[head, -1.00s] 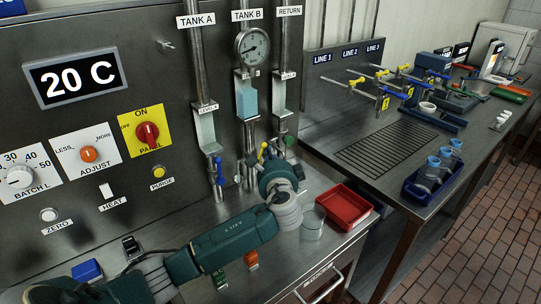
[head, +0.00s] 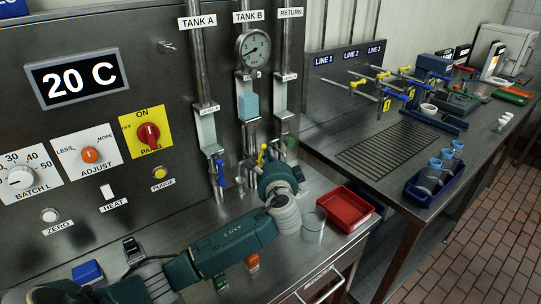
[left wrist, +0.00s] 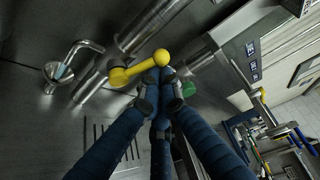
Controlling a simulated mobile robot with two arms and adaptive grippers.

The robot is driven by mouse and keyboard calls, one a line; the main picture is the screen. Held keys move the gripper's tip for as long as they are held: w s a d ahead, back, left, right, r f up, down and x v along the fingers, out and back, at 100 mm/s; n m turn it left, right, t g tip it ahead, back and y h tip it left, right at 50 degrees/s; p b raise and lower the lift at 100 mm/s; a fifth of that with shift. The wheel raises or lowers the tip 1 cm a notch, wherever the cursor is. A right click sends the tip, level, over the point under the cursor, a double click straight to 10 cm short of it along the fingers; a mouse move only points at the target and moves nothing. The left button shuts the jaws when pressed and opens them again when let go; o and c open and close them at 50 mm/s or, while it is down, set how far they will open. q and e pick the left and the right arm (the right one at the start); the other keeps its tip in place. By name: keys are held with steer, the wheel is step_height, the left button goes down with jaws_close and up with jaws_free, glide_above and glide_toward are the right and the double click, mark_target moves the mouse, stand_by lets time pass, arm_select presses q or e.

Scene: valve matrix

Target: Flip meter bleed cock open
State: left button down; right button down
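A yellow lever handle (head: 262,154) stands at the low end of the Tank B pipe, below the round gauge (head: 253,47) and the blue sight glass (head: 248,105). In the left wrist view, the yellow handle (left wrist: 128,72) runs sideways and ends in a round knob. My left gripper (left wrist: 160,82) has its dark fingers drawn together, with their tips right beside the handle near the knob. I cannot tell whether they touch it. In the head view, my left wrist largely hides the gripper. My right gripper is not in view.
A blue lever (head: 220,172) hangs on the Tank A pipe, and a green knob (head: 291,142) is on the return pipe. A clear beaker (head: 312,227) and a red tray (head: 345,207) stand on the counter right of my arm. A narrow gap separates the right bench.

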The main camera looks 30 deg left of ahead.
arm_select(q)
steer(key=shift+s+a+r+p, duration=0.2)
steer(key=shift+s+a+p, duration=0.05)
steer(key=shift+s+p, duration=0.2)
stand_by(1.6)
steer(key=v, duration=1.2)
steer(key=shift+r, duration=0.1)
stand_by(0.3)
